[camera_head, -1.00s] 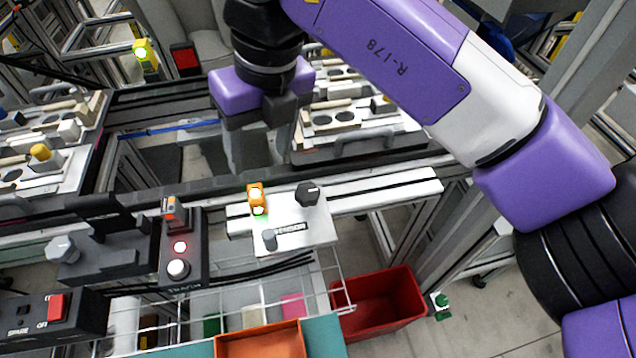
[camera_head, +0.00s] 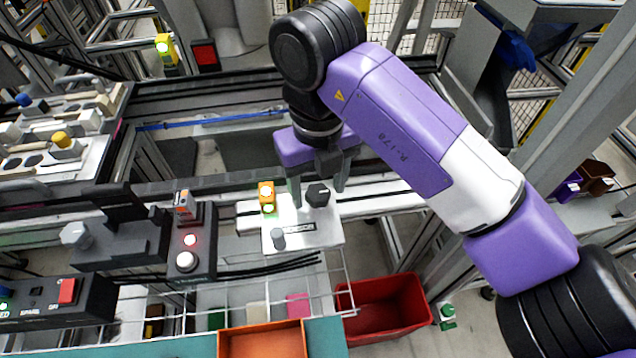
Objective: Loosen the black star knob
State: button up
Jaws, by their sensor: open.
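The black star knob (camera_head: 319,196) stands on a light grey plate (camera_head: 318,236) on the near rail in the head view, with a pale mark on its top. My gripper (camera_head: 317,191) is above and behind it, pointing down. Its jaws are open, with one finger to the left of the knob and the other to its right in the picture. I see gaps beside the knob; whether a finger touches it I cannot tell.
A button box (camera_head: 190,245) is left. A red bin (camera_head: 383,308) and an orange tray (camera_head: 262,342) lie below.

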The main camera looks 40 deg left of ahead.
grip_shut()
